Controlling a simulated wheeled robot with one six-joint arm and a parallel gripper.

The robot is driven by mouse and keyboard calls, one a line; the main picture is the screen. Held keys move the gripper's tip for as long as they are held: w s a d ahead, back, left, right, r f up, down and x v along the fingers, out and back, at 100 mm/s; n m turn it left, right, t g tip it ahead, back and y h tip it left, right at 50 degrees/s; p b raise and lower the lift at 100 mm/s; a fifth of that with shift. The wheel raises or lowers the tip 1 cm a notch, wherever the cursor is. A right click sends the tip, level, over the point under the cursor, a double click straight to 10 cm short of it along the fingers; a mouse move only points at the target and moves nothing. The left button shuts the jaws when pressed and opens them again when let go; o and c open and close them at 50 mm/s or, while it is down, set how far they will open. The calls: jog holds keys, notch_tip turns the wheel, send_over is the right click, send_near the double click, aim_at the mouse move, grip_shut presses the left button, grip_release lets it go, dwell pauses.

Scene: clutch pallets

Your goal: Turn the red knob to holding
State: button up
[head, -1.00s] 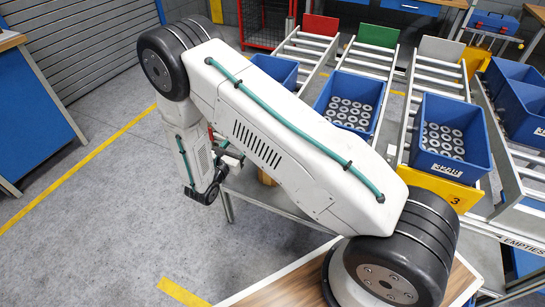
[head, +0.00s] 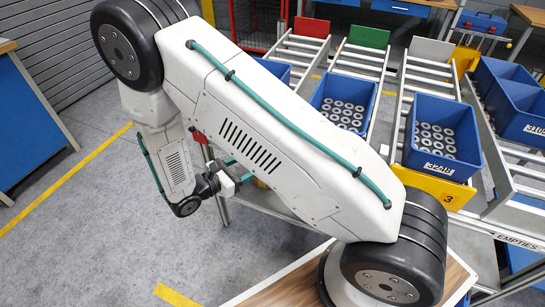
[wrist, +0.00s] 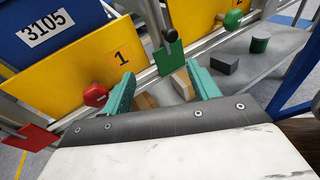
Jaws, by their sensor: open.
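The red knob (wrist: 95,94) shows in the wrist view at the left, in front of a yellow plate (wrist: 70,82) marked 1. My gripper (wrist: 160,88) has two teal fingers spread apart with no object gripped. The left finger is close to the right side of the red knob; I cannot tell whether they touch. A red tag (wrist: 30,138) hangs lower left of the knob. In the head view my gripper is small and mostly hidden behind my arm, and the knob cannot be made out.
A dark green plate (wrist: 168,55) with a dark knob stands ahead, and a green knob (wrist: 232,18) is farther right. A blue bin (wrist: 45,25) is above the yellow plate.

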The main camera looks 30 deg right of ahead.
jog(key=s+d+r+m+g+y, duration=0.2)
jog(key=s+r+m+g+y, duration=0.5)
jog(key=s+r+m, duration=0.4)
jog(key=shift+s+d+r+g, duration=0.15)
jog(key=shift+s+r+g, duration=0.35)
jog(key=shift+s+r, duration=1)
jog(key=shift+w+r, duration=0.35)
jog(key=shift+w, duration=0.05)
